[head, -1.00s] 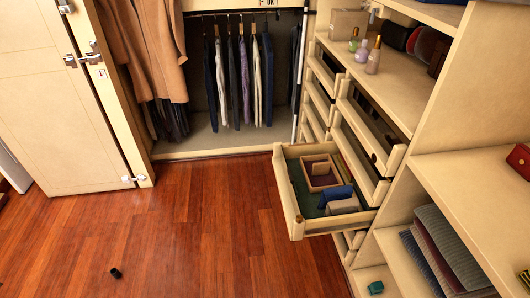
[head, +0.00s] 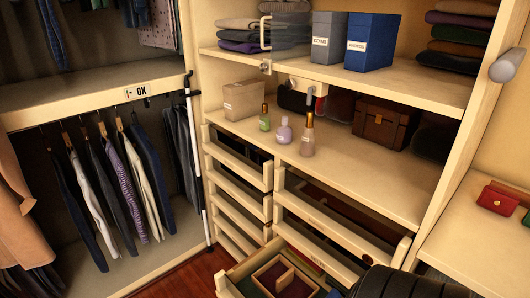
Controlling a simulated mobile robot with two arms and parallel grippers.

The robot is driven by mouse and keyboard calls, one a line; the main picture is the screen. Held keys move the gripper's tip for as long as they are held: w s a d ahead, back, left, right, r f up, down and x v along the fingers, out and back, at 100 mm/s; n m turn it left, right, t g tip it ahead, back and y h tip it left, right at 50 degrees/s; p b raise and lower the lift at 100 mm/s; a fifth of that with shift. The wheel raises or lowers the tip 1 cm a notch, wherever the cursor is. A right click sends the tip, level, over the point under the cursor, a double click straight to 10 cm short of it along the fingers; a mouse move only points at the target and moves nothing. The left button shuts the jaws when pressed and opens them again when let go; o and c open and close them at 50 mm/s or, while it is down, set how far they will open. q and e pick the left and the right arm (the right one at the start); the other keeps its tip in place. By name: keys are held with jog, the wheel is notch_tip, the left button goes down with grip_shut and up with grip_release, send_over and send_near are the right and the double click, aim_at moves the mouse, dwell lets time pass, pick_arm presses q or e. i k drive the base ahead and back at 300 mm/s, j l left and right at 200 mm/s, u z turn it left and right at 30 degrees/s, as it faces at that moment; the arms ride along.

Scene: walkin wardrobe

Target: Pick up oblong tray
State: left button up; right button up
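A small wooden tray (head: 268,272) with a dark red lining and an upright piece in it lies in the open drawer (head: 232,275) at the bottom of the head view. It may be the oblong tray; the picture cuts off its near part. A bit of something blue (head: 334,293) shows beside it. Neither of my grippers is in view. A dark, ribbed rounded shape at the bottom right looks like part of my arm and covers the drawer's right side.
Glass bottles (head: 284,132), a beige box (head: 244,99) and a brown case (head: 384,123) stand on the shelf above. Hanging clothes (head: 110,190) fill the left. A red purse (head: 499,199) lies at the right.

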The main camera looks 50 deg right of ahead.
aim_at(285, 281)
jog(key=i+j+z, duration=0.1)
jog(key=i+z, duration=0.25)
jog(key=z, duration=0.15)
jog(key=i+j+z, duration=0.2)
jog(key=z, duration=0.25)
jog(key=i+j+z, duration=0.35)
jog(key=z, duration=0.15)
jog(key=i, duration=0.05)
